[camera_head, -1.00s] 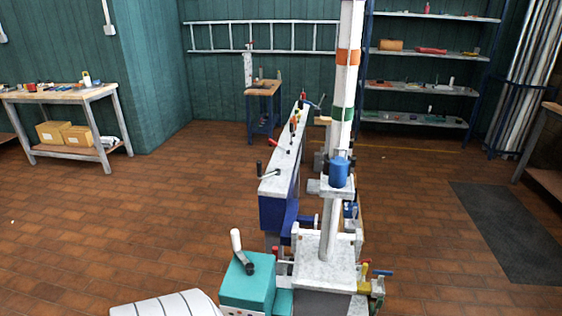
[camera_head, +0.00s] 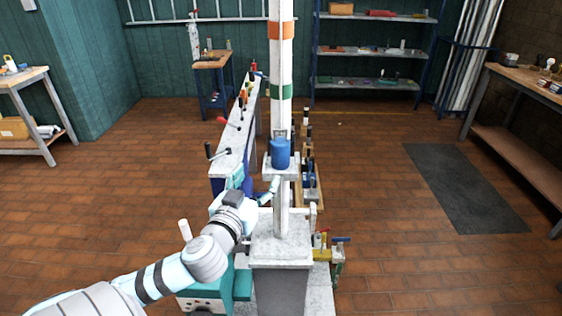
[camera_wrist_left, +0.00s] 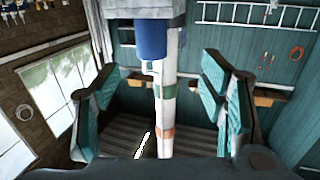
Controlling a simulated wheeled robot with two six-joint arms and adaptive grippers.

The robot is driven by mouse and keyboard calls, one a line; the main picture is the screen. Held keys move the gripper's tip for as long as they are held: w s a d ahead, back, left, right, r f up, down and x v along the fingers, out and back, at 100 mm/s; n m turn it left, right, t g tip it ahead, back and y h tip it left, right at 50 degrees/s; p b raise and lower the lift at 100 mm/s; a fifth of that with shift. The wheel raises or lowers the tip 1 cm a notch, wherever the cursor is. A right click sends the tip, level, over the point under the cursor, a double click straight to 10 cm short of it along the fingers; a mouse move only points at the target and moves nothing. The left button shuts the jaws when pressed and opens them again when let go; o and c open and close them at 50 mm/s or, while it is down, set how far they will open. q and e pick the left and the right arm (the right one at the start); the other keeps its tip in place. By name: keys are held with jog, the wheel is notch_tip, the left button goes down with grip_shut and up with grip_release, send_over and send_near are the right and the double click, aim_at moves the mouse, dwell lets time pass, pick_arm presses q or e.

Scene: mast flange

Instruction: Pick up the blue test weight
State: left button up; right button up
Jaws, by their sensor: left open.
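The blue test weight (camera_head: 280,153) is a short blue cylinder with a darker top. It stands upright on a small grey flange (camera_head: 281,173) on the white mast (camera_head: 281,110), which has orange and green bands. My left gripper (camera_head: 253,185) is open, just left of and a little below the weight, apart from it. In the left wrist view, the teal-padded fingers (camera_wrist_left: 158,105) are spread wide. The weight (camera_wrist_left: 150,40) shows upside down above and between them, with the mast behind. My right gripper is not in view.
A narrow grey bench (camera_head: 232,140) with levers and tools runs just left of the mast. The mast's grey base block (camera_head: 279,243) has clamps at its right. Shelves (camera_head: 375,50) stand at the back. Open brick floor lies to both sides, with a dark mat (camera_head: 465,185) on the right.

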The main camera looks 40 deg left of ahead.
aim_at(277, 152)
pick_arm(q)
jog(key=x, duration=0.4)
jog(key=d+x, duration=0.1)
jog(key=x, duration=0.4)
jog(key=r+x, duration=0.1)
jog(key=x, duration=0.3)
jog(key=shift+w+d+r, duration=0.1)
jog(key=shift+w, duration=0.7)
jog(key=c, duration=1.5)
